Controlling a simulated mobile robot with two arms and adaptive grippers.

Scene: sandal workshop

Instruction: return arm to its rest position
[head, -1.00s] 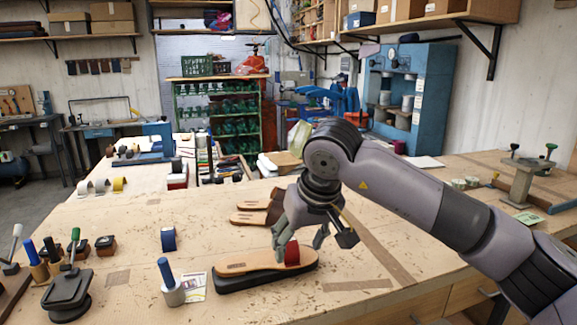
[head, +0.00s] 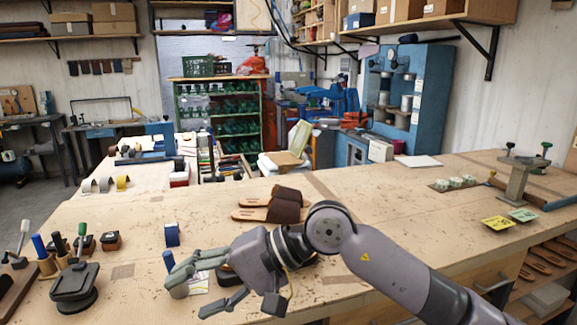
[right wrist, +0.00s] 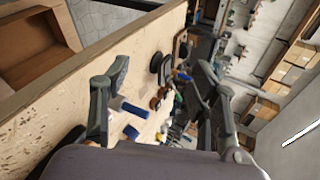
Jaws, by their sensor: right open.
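My right arm reaches in from the lower right of the head view. My right gripper (head: 187,298) points left above the front of the workbench (head: 350,280), fingers apart with nothing between them. In the right wrist view the open fingers (right wrist: 163,78) frame the bench edge and small tools. The sandal sole on its black base (head: 228,276) is mostly hidden behind the gripper and wrist. A pair of sandals with dark brown straps (head: 285,212) lies behind the wrist, apart from it. My left gripper is in neither view.
A metal stand (head: 518,180) and yellow and green cards (head: 497,222) are on the right. Bench between is mostly clear.

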